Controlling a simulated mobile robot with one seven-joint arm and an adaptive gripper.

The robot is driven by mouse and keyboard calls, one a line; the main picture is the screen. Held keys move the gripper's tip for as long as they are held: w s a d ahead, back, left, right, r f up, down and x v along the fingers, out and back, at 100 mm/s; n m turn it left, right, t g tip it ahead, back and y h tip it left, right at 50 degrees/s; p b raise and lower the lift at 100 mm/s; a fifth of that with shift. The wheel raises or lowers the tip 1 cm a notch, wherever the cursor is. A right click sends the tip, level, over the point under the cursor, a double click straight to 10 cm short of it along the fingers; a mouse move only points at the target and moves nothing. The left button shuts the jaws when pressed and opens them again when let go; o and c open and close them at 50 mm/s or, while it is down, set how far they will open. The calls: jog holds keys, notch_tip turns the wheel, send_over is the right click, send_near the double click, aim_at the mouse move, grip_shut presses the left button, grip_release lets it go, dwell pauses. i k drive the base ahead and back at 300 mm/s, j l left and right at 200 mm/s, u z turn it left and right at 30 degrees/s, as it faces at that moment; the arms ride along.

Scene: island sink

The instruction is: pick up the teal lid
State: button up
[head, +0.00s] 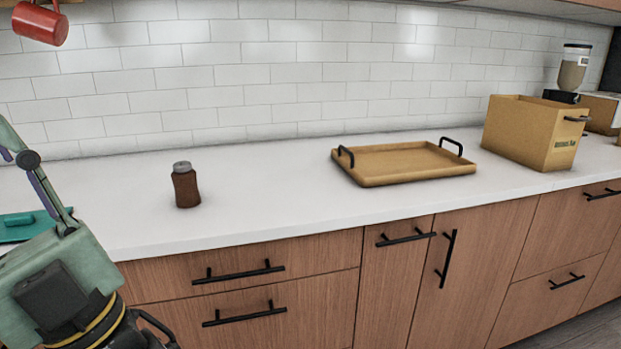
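The teal lid (18,226) lies flat on the white counter at the left edge of the head view. It has a raised handle bar on top. Its left side is cut off by the frame, and part of its right side is behind my gripper. My gripper (45,190) is at the lower left, in front of and beside the lid in the picture. Its fingertips are out of frame or hidden, so I cannot tell whether it is open or touches the lid.
A brown jar (186,187) with a grey cap stands to the right on the counter (270,195). Farther right are a wooden tray (415,174) and a tan box (520,135). A red mug (40,23) hangs at upper left. Drawers with black handles (238,275) are below.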

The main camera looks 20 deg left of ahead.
aim_at(26, 225)
jog(key=i+u, duration=0.15)
jog(key=u, duration=0.35)
jog(key=i+l+u, duration=0.15)
jog(key=u, duration=0.3)
jog(key=i+l+u, duration=0.1)
jog(key=l+u, duration=0.15)
jog(key=u, duration=0.25)
jog(key=i+l+u, duration=0.15)
jog(key=u, duration=0.25)
jog(key=i+l+u, duration=0.1)
jog(key=l+u, duration=0.15)
jog(key=u, duration=0.2)
jog(key=i+l+u, duration=0.1)
jog(key=l+u, duration=0.3)
jog(key=i+l+u, duration=0.1)
jog(key=l+u, duration=0.25)
jog(key=i+l+u, duration=0.1)
jog(key=l+u, duration=0.25)
jog(key=l, duration=0.15)
